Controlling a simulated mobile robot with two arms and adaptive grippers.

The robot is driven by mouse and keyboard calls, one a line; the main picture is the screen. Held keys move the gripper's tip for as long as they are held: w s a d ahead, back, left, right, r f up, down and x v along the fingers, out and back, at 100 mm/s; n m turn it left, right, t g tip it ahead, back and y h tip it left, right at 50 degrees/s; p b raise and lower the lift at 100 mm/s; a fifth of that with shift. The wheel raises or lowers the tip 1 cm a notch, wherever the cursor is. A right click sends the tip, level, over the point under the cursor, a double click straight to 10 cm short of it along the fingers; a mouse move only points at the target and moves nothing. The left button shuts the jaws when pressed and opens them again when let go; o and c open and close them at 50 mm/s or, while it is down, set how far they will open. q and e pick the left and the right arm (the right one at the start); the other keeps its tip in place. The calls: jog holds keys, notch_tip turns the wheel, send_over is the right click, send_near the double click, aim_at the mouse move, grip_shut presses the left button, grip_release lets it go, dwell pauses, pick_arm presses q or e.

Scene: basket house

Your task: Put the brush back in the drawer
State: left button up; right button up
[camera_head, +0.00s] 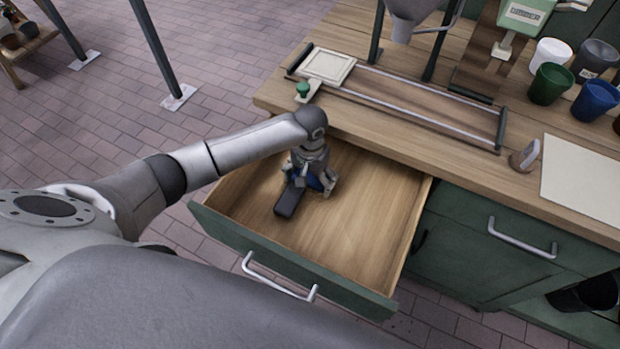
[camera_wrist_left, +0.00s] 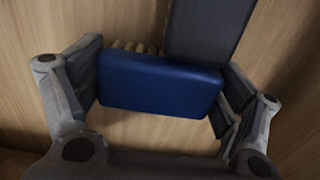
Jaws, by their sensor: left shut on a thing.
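The open drawer (camera_head: 375,215) has a light wooden inside and a green front with a metal handle. My left gripper (camera_head: 312,182) is down inside the drawer, toward its left side. The brush has a dark grey handle (camera_head: 290,199) and a blue part between the fingers. In the left wrist view the blue block of the brush (camera_wrist_left: 160,84) lies between the two fingers of my left gripper (camera_wrist_left: 162,95), with pale bristles behind it and the grey handle (camera_wrist_left: 208,28) reaching up. The left gripper is shut on the brush. My right gripper is not in view.
The wooden worktop (camera_head: 440,165) is right above the drawer, its edge close to my left wrist. The drawer's right half is empty.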

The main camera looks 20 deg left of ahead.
aim_at(310, 178)
pick_arm(q)
jog(key=o, duration=0.7)
jog(key=shift+f, duration=0.1)
jog(key=shift+o, duration=0.2)
notch_tip(310, 178, up, 12)
jog(key=shift+p, duration=0.35)
jog(key=shift+r, duration=0.25)
